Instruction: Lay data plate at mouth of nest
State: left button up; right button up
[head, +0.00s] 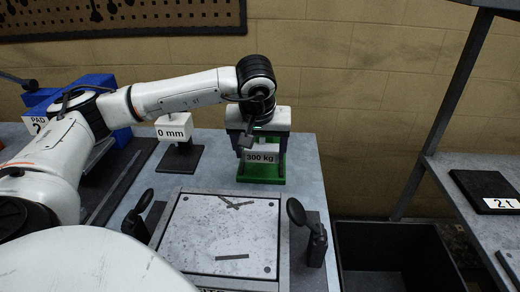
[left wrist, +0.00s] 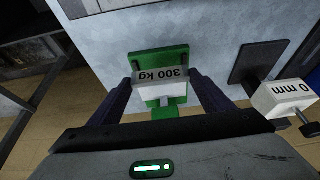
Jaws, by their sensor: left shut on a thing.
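My left gripper (head: 264,143) reaches down at the far edge of the bench, and its fingers also show in the left wrist view (left wrist: 164,80). It is shut on a block with a label marked 300 kg (left wrist: 162,75), which stands at a green holder (left wrist: 158,57). The label (head: 262,157) and the green holder (head: 262,180) also show in the head view. In front lies a square fixture with a grey plate (head: 222,232) and a black-knobbed clamp on either side. I cannot tell which piece is the data plate or which is the nest. My right gripper is out of view.
A white block marked 0 mm (head: 174,128) stands on a dark base left of the green holder. A blue block (head: 95,86) is at the far left. A dark bin (head: 390,255) and a shelf with a dark 2t plate (head: 485,188) are at the right.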

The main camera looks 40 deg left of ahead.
aim_at(260, 162)
pick_arm(q)
notch_tip(260, 162, down, 3)
jog(key=shift+f+b, duration=0.2)
jog(key=shift+b, duration=0.95)
jog(key=shift+f+b, duration=0.65)
jog(key=shift+f, duration=0.2)
jog(key=shift+f+b, duration=0.45)
jog(key=shift+f, duration=0.4)
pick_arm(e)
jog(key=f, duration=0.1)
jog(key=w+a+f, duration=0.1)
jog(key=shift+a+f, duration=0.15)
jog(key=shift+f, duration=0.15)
pick_arm(q)
jog(key=shift+f+b, duration=0.25)
jog(key=shift+b, duration=0.1)
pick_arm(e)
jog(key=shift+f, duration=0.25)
pick_arm(q)
jog(key=o, duration=1.3)
jog(key=shift+c, duration=0.2)
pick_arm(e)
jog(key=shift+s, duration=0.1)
pick_arm(q)
jog(key=p+v, duration=0.1)
jog(key=v, duration=0.9)
jog(key=shift+d+r, duration=0.1)
jog(key=shift+r, duration=0.1)
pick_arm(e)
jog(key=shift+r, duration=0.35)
